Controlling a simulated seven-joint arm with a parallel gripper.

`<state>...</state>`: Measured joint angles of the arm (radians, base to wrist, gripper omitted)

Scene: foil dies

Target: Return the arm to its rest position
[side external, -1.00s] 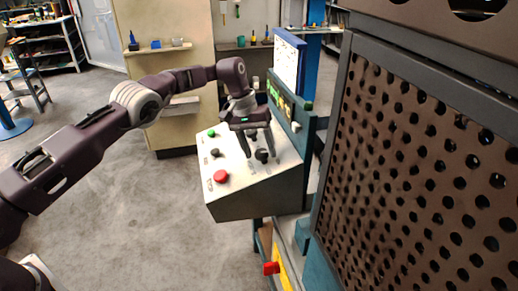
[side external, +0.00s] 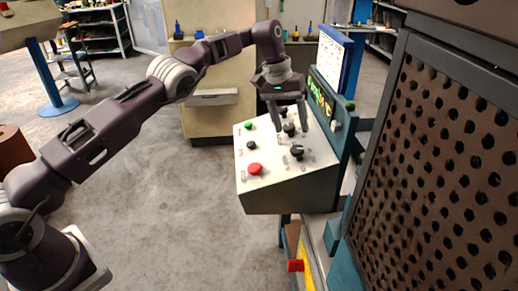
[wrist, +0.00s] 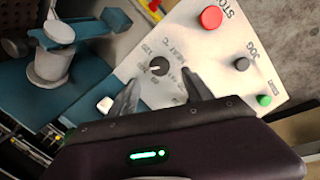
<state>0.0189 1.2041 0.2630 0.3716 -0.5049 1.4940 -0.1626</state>
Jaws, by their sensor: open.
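My gripper (side external: 291,122) is open and empty above the sloped white face of the control panel (side external: 272,160). Its fingers point down at the panel, apart from each other. In the wrist view my gripper (wrist: 161,80) has a black dial knob (wrist: 159,68) with a white pointer showing between its fingertips. The knob is ringed by printed numbers. Whether the fingers touch the panel is hard to tell, but they look clear of it. My arm reaches in from the left, bent down at the wrist.
The panel also carries a red stop button (side external: 255,169), a green button (side external: 249,126) and another black knob (side external: 297,152). A perforated dark guard (side external: 440,170) stands at right. A beige cabinet (side external: 210,118) stands behind. Open floor (side external: 190,220) lies left of the panel.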

